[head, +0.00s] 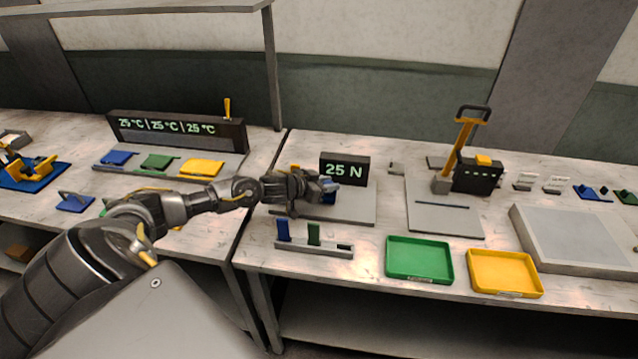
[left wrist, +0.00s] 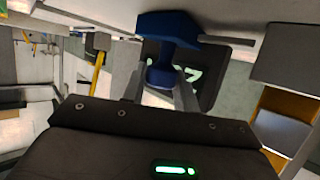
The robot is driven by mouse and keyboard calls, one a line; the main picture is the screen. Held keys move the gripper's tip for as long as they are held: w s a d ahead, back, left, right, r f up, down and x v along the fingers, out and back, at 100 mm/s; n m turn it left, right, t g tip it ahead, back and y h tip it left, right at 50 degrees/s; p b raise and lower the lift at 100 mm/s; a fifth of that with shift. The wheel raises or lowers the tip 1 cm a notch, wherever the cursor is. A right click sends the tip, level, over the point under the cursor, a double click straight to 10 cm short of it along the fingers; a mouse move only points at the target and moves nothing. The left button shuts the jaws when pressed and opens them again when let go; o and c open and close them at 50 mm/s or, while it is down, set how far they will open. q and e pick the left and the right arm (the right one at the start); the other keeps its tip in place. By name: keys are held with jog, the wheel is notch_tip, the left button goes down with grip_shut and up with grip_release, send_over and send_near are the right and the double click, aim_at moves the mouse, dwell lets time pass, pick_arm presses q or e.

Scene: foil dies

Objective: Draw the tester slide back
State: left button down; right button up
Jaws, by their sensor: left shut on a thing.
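The tester stands on the right-hand table, with a grey base plate (head: 350,215) and a dark display box (head: 345,168) reading 25 N. My left gripper (head: 318,187) is at the tester, just in front of and left of the display. A blue part (head: 329,193) shows beside its fingers, mostly hidden by the hand in the head view. In the left wrist view the blue part (left wrist: 168,28) has a wide block and a narrower neck ending in a rounded knob. My left gripper (left wrist: 160,88) is shut on that knob. The display (left wrist: 217,75) is behind it, partly covered. My right gripper is not in view.
A rack (head: 315,248) with blue and green upright pieces stands in front of the tester. A green tray (head: 419,278) and a yellow tray (head: 505,290) lie to its right. A press with a yellow lever (head: 459,145) stands further right. A shelf post (head: 271,70) rises behind my left arm.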

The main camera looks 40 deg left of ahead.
pick_arm(q)
jog(key=shift+a, duration=0.1)
jog(key=c, duration=1.1)
grip_release()
jog(key=shift+s+a, duration=0.15)
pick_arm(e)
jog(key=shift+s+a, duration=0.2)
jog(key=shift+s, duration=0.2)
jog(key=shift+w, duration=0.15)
pick_arm(q)
jog(key=shift+s, duration=0.2)
jog(key=b+v, duration=0.2)
jog(key=v, duration=0.7)
jog(key=shift+s+a+r, duration=0.2)
jog(key=shift+s+r, duration=0.2)
jog(key=shift+s, duration=0.2)
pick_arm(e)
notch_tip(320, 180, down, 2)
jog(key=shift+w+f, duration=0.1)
